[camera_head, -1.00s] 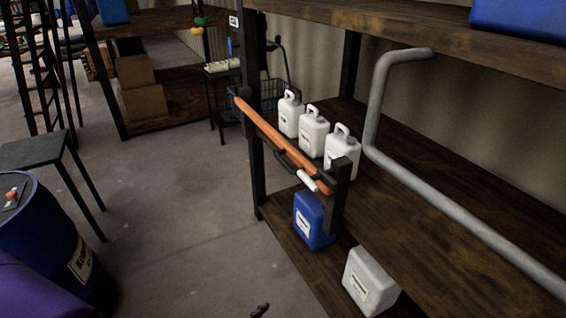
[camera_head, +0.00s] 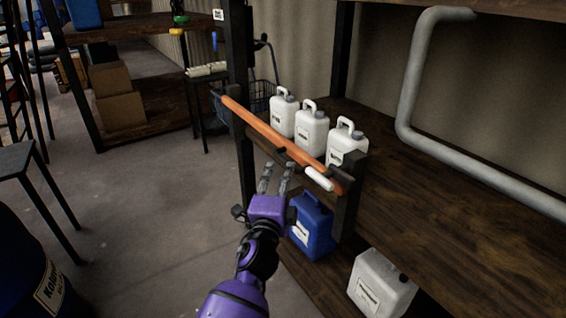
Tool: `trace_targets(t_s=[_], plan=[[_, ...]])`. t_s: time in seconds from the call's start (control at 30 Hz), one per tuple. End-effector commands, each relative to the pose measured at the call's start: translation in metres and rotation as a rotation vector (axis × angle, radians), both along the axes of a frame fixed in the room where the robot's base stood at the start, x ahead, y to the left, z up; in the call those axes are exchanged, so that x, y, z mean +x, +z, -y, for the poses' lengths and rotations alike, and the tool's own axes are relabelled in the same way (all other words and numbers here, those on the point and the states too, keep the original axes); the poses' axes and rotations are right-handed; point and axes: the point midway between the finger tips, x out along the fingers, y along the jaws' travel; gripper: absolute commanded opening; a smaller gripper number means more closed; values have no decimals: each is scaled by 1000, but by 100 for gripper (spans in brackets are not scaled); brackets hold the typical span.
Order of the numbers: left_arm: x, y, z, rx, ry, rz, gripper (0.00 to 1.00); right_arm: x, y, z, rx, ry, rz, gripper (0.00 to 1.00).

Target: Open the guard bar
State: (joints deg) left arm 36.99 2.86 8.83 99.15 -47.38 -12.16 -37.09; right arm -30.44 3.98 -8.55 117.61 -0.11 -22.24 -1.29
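The guard bar (camera_head: 262,127) is an orange bar across the front of a shelf bay, with a white grip (camera_head: 318,179) near its right end. It runs from a dark upright post (camera_head: 240,110) to a short dark post (camera_head: 348,200) and looks closed across the bay. My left gripper (camera_head: 276,176) is just below and in front of the bar, left of the white grip. Its two fingers point up and are apart, with nothing seen between them. Whether a fingertip touches the bar cannot be told. My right gripper is not in view.
Several white jugs (camera_head: 311,132) stand behind the bar on the shelf (camera_head: 440,200). A blue canister (camera_head: 312,228) and a grey-white canister (camera_head: 381,285) are lower down. A grey pipe (camera_head: 408,95) bends along the right. A dark drum (camera_head: 30,270) stands lower left; the floor between is clear.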

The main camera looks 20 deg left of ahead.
Motion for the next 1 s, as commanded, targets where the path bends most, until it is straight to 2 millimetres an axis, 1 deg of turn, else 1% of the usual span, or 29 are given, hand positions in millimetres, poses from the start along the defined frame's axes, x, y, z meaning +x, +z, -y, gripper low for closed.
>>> trace_targets(t_s=[0.03, 0.2, 0.3, 0.4, 0.53, 0.77, 1.0], plan=[[8, 3, -1, 0, 0, 2, 32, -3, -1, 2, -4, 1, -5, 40], [36, 6, -5, -2, 0, 1, 32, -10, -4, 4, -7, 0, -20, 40], [50, 8, -7, -3, 0, 0, 32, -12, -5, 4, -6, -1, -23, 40], [59, 9, -8, -4, -1, 1, 32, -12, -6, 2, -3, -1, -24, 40], [64, 9, -9, -4, 0, -1, 32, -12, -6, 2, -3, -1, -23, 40], [64, 9, -9, -5, 0, 0, 32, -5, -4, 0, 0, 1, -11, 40], [64, 9, -9, -5, 0, 0, 1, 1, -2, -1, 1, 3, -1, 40]])
